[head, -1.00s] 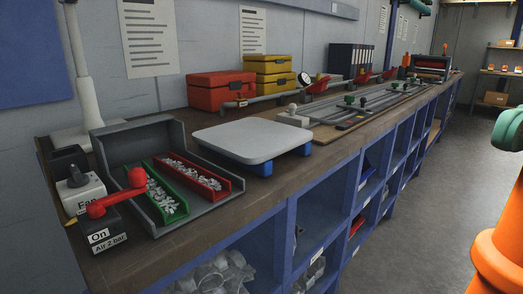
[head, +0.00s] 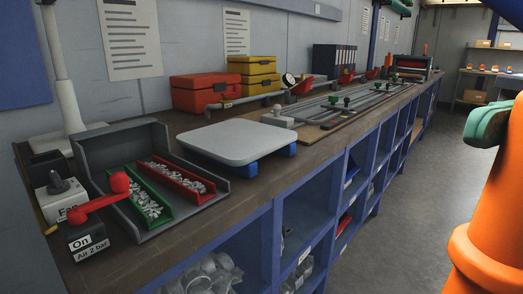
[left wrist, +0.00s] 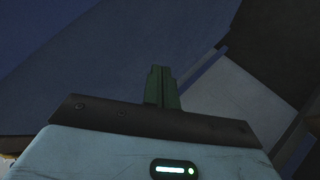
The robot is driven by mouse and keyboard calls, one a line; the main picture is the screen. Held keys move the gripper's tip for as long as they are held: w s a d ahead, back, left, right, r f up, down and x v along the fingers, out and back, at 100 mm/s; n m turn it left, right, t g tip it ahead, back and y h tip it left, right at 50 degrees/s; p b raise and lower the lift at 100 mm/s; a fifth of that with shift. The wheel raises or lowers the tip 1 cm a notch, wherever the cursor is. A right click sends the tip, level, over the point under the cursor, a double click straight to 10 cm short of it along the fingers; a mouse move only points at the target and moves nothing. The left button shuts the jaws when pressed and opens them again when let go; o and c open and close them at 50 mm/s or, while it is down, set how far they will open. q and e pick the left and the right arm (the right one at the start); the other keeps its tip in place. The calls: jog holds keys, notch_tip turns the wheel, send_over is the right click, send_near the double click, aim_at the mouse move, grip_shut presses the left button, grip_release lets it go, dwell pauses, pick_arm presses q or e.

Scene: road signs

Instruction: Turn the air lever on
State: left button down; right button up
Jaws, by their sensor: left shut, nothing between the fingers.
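The air lever (head: 95,198) is a red handle with a round knob on a dark box (head: 86,244) at the bench's near left corner. The box front has labels reading "On" and "Air 2 bar". The handle lies slanted, its knob end up and to the right of its pivot, near the green tray. My left gripper (left wrist: 161,72) shows only in the left wrist view, its dark green fingers shut together and empty. That view shows dim blue and grey surfaces; the lever is not in it. My right gripper is in neither view.
A white box with a grey knob (head: 58,184), label partly hidden, stands just behind the lever. A grey bin (head: 205,197) with green and red trays of metal bits sits to its right. A grey platform (head: 235,141) on blue feet follows. Floor (head: 400,210) right of the bench is clear.

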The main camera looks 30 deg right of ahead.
pick_arm(q)
jog(key=w+d+r+m+h, duration=0.1)
jog(key=w+r+h, duration=0.15)
jog(key=r, duration=0.85)
jog(key=w+d+r+h, duration=0.1)
jog(key=w+r, duration=0.3)
jog(key=r, duration=0.6)
jog(key=s+d+r+m+h, duration=0.1)
jog(key=s+d+r+m, duration=0.1)
jog(key=r, duration=0.7)
jog(key=s+d+r+m+h, duration=0.2)
jog(key=s+d+r, duration=0.1)
jog(key=r, duration=0.6)
jog(key=shift+s+r, duration=0.15)
jog(key=shift+s, duration=0.6)
jog(key=shift+w+d, duration=0.1)
jog(key=shift+d, duration=0.1)
jog(key=x, duration=0.9)
jog(key=shift+d, duration=0.2)
jog(key=shift+s+d+f, duration=0.25)
jog(key=shift+d+f, duration=0.1)
jog(key=shift+f, duration=0.25)
jog(key=shift+s+d+f, duration=0.2)
jog(key=shift+d+f, duration=0.15)
jog(key=shift+f, duration=0.25)
jog(key=shift+s+d+f, duration=0.25)
jog(key=shift+d+f, duration=0.1)
jog(key=shift+f, duration=0.25)
